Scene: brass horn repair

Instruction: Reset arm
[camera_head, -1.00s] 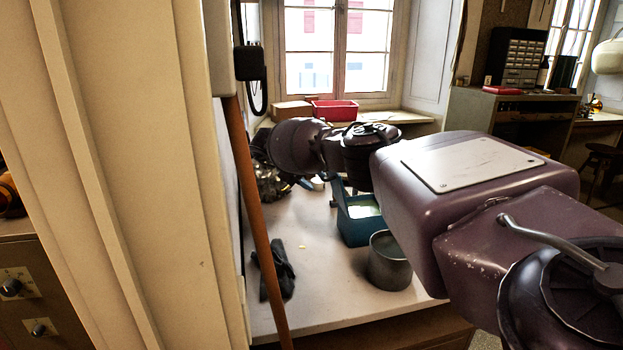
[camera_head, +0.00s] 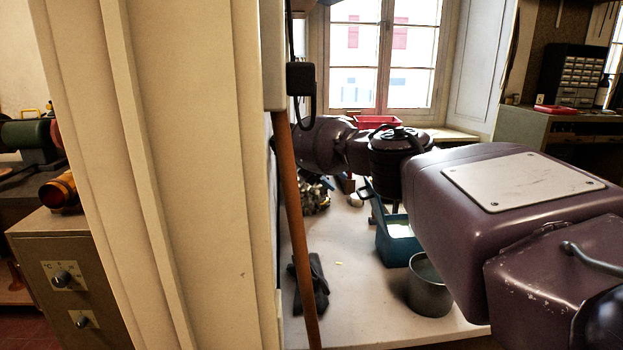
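My purple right arm (camera_head: 508,195) comes in from the right and reaches left across the white worktable (camera_head: 360,290) toward the window. Its far end (camera_head: 322,145) is partly cut off by the cream upright and a dark wall piece. My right gripper is hard to make out among the dark and metallic shapes below that end, and its fingers cannot be told apart. My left arm and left gripper are not in view.
A cream pillar (camera_head: 190,180) fills the left foreground, with a brown pole (camera_head: 296,220) beside it. On the table are a dark glove-like item (camera_head: 312,285), a metal pot (camera_head: 429,290) and a teal bin (camera_head: 394,248). A red tray (camera_head: 377,122) sits by the window.

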